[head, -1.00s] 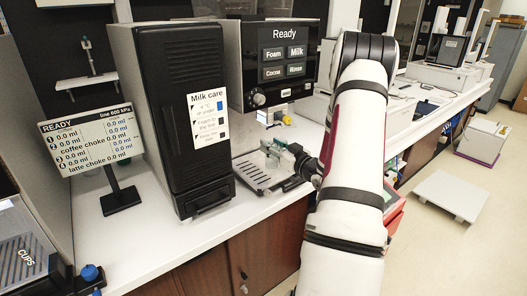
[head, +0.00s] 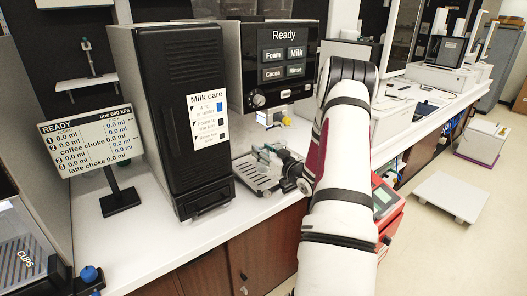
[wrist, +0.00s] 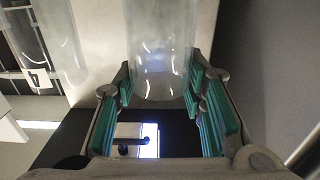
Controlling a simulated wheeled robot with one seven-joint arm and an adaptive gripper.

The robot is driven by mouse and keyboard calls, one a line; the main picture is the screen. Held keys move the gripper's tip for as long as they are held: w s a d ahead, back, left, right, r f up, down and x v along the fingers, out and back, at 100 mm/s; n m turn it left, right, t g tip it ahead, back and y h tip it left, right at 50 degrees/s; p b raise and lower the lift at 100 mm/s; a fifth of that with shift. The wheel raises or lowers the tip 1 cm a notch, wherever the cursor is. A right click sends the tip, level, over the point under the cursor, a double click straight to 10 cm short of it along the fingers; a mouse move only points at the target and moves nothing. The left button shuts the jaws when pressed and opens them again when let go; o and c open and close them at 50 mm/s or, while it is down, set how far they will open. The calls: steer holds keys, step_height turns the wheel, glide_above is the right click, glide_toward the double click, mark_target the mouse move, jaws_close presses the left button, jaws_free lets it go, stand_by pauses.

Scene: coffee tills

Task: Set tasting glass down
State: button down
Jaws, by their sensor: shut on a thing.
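The tasting glass (wrist: 160,45) is a clear, empty-looking cylinder in the wrist view, between the green pads of my gripper (wrist: 163,92). My gripper is shut on it. In the head view my gripper (head: 272,156) is small, at the drip tray (head: 248,172) under the coffee machine with the "Ready" screen (head: 288,55). The glass is hard to make out there, and I cannot tell whether its base touches the tray. Another clear vessel (wrist: 62,45) shows at the left of the wrist view, close to a tag marked 4 (wrist: 39,78).
The black milk care unit (head: 165,110) stands left of the tray. A readout stand (head: 92,140) is further left on the white counter (head: 135,238). A red device with a screen (head: 388,205) is beside my arm. The counter's front left is mostly clear.

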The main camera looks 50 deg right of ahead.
steer(key=shift+f, duration=0.15)
steer(key=c, duration=1)
jaws_free()
steer(key=shift+c, duration=0.2)
steer(key=shift+s, duration=0.15)
steer(key=v, duration=1.1)
steer(key=shift+s, duration=0.35)
